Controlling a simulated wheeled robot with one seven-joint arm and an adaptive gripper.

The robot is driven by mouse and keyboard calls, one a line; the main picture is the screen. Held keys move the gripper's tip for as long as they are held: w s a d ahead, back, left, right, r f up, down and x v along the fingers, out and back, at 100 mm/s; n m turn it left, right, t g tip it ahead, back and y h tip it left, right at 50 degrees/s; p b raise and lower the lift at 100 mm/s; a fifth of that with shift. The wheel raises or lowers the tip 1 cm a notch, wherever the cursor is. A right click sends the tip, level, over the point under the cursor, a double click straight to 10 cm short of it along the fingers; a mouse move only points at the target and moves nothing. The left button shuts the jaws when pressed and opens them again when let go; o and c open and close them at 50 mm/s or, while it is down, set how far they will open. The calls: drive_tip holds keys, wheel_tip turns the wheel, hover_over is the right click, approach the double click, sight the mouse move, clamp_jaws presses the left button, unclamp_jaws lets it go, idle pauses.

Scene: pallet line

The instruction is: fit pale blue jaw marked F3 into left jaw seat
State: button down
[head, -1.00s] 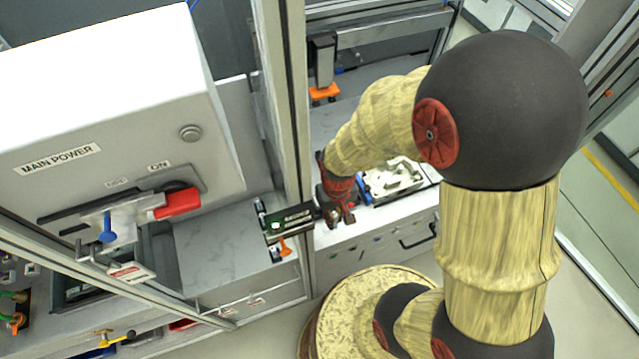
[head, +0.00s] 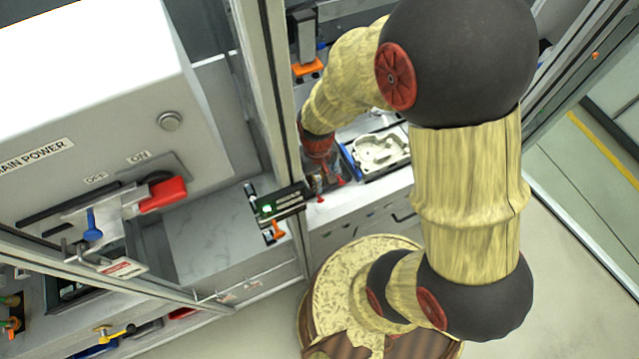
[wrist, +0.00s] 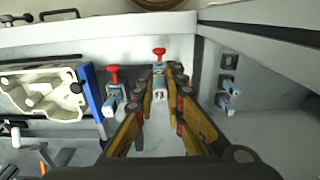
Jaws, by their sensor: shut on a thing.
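In the wrist view my gripper (wrist: 163,84) is shut on the pale blue jaw marked F3 (wrist: 159,96), its label facing the camera between the fingers. A red T-shaped knob (wrist: 159,52) shows just beyond the jaw; I cannot tell whether it belongs to the jaw or to something behind it. A second pale blue piece with a red knob (wrist: 113,76) stands to the left, outside the fingers. I cannot tell which part is the left jaw seat. In the head view my gripper (head: 318,184) is low over the bench, and the jaw cannot be made out.
A blue-edged tray with a pale casting (head: 380,152) lies right of my gripper in the head view. A frame post (head: 268,100) and a small panel with a green light (head: 277,205) stand close on the left. More pale blue parts (wrist: 228,84) sit at right in the wrist view.

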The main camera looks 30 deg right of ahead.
drive_tip(key=shift+w+f+b, duration=0.55)
drive_tip(key=shift+w+f, duration=0.05)
drive_tip(key=shift+w, duration=0.35)
drive_tip(key=shift+w+f+b, duration=0.5)
drive_tip(key=shift+w+f, duration=0.05)
drive_tip(key=shift+w, duration=0.4)
drive_tip(key=shift+w+f+b, duration=0.55)
drive_tip(key=shift+w+f, duration=0.05)
drive_tip(key=shift+w, duration=0.35)
drive_tip(key=shift+f+b, duration=0.35)
drive_tip(key=shift+f, duration=0.2)
drive_tip(key=c, duration=1.8)
unclamp_jaws()
drive_tip(key=shift+c, duration=0.2)
drive_tip(key=shift+o, duration=0.4)
wheel_tip(320, 180, up, 12)
drive_tip(key=shift+s, duration=0.1)
